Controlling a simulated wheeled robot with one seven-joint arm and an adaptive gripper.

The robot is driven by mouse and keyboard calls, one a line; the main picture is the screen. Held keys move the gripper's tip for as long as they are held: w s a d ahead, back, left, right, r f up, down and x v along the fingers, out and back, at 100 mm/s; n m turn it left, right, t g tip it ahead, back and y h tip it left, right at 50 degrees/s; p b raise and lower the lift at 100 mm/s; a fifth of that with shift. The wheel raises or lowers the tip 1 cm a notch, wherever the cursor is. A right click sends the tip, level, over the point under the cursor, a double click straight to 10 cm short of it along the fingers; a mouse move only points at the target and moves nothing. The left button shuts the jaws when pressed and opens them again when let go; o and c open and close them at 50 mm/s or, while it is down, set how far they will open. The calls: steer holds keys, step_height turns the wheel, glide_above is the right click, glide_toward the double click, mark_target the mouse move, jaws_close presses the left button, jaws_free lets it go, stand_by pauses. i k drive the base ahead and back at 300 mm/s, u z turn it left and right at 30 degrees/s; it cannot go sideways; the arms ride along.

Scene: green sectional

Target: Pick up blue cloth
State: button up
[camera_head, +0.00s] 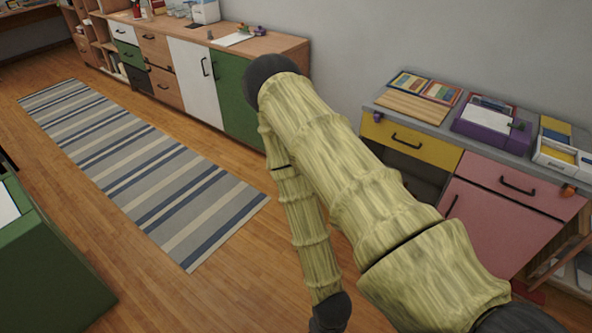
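I cannot make out a blue cloth in this view. My arm, in a yellow-green bamboo-like cover, rises from the lower right to a dark elbow and then drops to a dark joint at the bottom edge. My gripper is not visible; the arm runs out of the picture there. The arm hides part of the floor and the gap between the two cabinet runs.
A wooden-topped cabinet (287,43) with small items lines the back wall. A grey-topped cabinet (441,127) with trays and a purple box (486,127) stands right. A striped rug (140,165) lies on open floor. A green sectional piece (45,270) is lower left.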

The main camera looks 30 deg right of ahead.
mark_target(493, 104)
steer(key=i, duration=3.25)
steer(key=z, duration=3.9)
